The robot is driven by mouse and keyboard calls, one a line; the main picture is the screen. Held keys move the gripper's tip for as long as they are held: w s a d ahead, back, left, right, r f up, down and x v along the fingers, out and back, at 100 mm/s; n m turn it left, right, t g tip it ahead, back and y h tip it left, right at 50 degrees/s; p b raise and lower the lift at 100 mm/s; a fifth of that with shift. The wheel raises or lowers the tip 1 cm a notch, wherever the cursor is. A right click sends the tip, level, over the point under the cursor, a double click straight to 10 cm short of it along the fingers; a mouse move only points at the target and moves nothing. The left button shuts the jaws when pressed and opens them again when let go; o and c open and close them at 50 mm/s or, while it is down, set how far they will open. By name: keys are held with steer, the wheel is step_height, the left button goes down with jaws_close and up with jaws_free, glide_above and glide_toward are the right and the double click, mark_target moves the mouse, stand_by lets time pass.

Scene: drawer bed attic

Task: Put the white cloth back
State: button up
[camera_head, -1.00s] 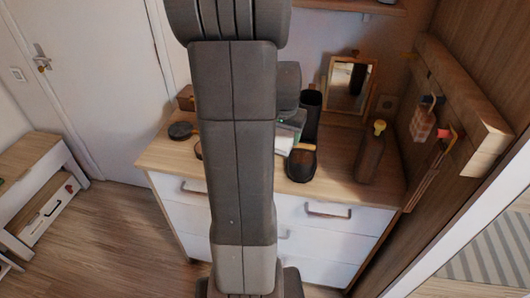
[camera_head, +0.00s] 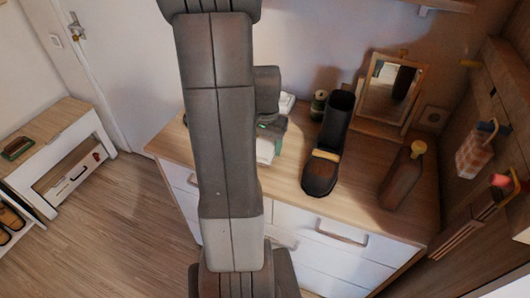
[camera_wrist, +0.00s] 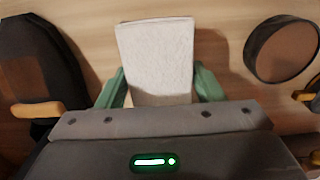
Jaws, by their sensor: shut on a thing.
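The white cloth (camera_wrist: 157,50) is a pale, folded rectangle between the two green fingers of my gripper (camera_wrist: 160,88) in the wrist view. The fingers are shut on its sides. In the head view the cloth (camera_head: 265,151) shows as a small white patch just right of my arm, over the dresser top (camera_head: 285,180). My arm hides most of the gripper there. I cannot tell whether the cloth touches the wood.
A black boot-shaped holder (camera_head: 321,172) stands right of the cloth. Behind are a small jar (camera_head: 318,105), a white item (camera_head: 286,103) and a mirror (camera_head: 388,88). A brown bottle (camera_head: 402,178) stands farther right. A dark round object (camera_wrist: 281,49) lies right in the wrist view.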

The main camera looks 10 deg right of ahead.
mark_target(266, 144)
steer(key=shift+f, duration=1.85)
steer(key=shift+f, duration=0.2)
steer(key=o, duration=0.9)
steer(key=shift+r, duration=0.1)
step_height(266, 144, up, 12)
steer(key=shift+r, duration=0.1)
steer(key=shift+o, duration=0.4)
